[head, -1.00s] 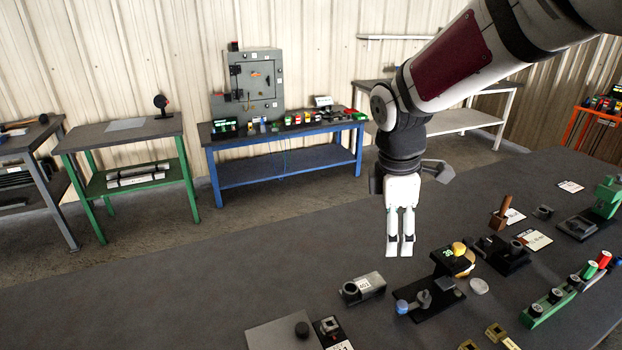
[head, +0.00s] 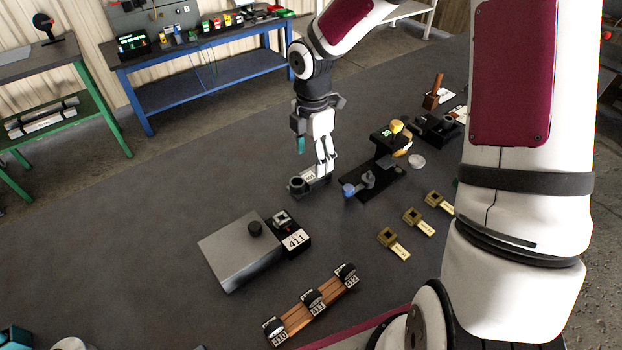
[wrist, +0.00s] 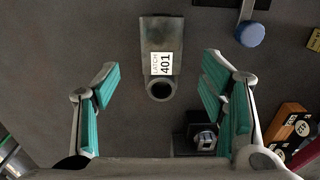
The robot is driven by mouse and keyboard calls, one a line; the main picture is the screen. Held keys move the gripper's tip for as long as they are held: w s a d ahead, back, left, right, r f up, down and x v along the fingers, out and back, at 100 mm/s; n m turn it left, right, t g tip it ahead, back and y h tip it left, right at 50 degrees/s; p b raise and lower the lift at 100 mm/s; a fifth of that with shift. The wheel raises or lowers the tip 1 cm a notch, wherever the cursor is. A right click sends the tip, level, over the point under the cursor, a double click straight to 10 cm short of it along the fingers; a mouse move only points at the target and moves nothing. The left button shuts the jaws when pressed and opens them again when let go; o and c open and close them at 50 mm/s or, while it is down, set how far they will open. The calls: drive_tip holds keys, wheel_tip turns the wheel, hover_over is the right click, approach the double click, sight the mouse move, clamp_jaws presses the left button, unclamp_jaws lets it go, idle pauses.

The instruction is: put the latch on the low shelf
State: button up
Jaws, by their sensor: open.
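The latch (head: 311,185) is a grey block with a dark round socket at one end, lying on the dark table top (head: 180,220). In the wrist view the latch (wrist: 160,36) carries a white label reading "LATCH 401". My gripper (head: 314,160) points down close above the latch. In the wrist view its two teal-padded fingers are spread wide, one on each side of the latch, with nothing between them held. Two low shelves show in the head view: one under the blue bench (head: 190,83) and one under the green table (head: 75,118). Which one is meant I cannot tell.
Right of the latch stands a black fixture with a blue knob (head: 348,190). A grey box (head: 238,250) with a 411 tag lies nearer, with a wooden strip of numbered parts (head: 312,305) before it. Brass tagged pieces (head: 414,222) lie to the right. The table's left is clear.

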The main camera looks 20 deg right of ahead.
sight(311, 175)
drive_tip(key=shift+s+a+f, duration=0.1)
drive_tip(key=shift+s+f, duration=0.05)
drive_tip(key=shift+f, duration=2.85)
drive_tip(key=shift+c, duration=0.2)
drive_tip(key=shift+r, duration=0.1)
clamp_jaws()
